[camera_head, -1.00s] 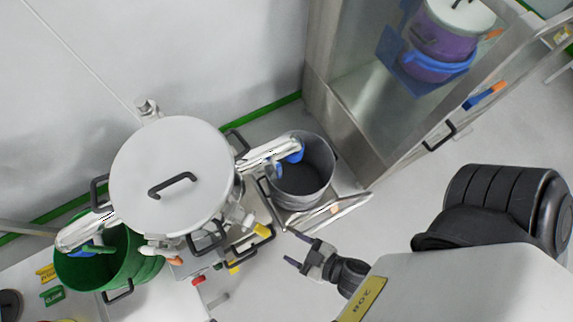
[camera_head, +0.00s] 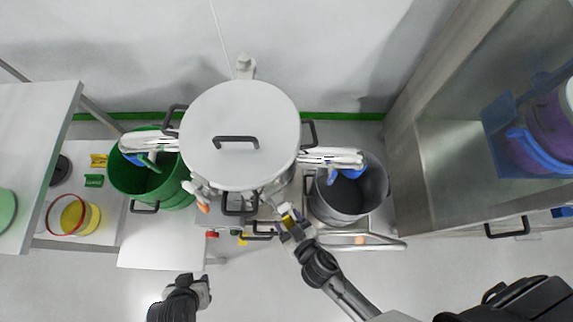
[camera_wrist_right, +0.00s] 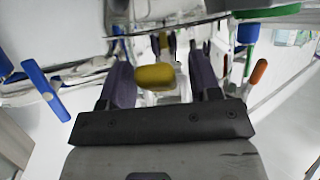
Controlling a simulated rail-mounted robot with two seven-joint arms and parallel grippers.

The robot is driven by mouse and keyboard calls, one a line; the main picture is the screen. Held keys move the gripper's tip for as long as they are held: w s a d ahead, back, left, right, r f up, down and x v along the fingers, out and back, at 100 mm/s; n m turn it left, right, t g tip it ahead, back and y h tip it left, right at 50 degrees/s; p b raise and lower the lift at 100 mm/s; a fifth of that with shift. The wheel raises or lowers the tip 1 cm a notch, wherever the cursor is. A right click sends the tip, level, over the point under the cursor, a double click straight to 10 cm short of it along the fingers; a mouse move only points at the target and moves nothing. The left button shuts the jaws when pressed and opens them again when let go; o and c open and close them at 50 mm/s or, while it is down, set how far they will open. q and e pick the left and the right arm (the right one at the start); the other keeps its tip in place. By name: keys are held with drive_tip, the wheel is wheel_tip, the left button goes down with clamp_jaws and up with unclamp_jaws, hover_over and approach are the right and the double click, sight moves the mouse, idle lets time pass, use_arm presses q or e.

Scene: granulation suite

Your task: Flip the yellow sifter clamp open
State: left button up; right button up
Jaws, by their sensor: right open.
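The sifter (camera_head: 240,140) has a round white lid with a dark handle and stands in the middle of the head view. Its yellow clamp (camera_head: 287,218) is at the front right, below the lid rim. My right gripper (camera_head: 288,222) is at the clamp. In the right wrist view, the clamp's yellow end (camera_wrist_right: 155,77) lies between the two dark fingers of the right gripper (camera_wrist_right: 162,80), which are apart. I cannot tell whether either finger touches it. My left gripper (camera_head: 203,285) is low in the head view, away from the sifter; its jaws are unclear.
A green bin (camera_head: 165,197) stands left of the sifter and a grey bin (camera_head: 345,200) stands right of it. An orange-tipped lever (camera_head: 203,207) sits left of the clamp. A steel cabinet (camera_head: 430,200) is at right. The floor in front is mostly clear.

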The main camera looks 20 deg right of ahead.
drive_tip(key=shift+w+a+f, duration=0.1)
drive_tip(key=shift+w+f, duration=0.1)
drive_tip(key=shift+w, duration=0.3)
clamp_jaws()
idle(0.3)
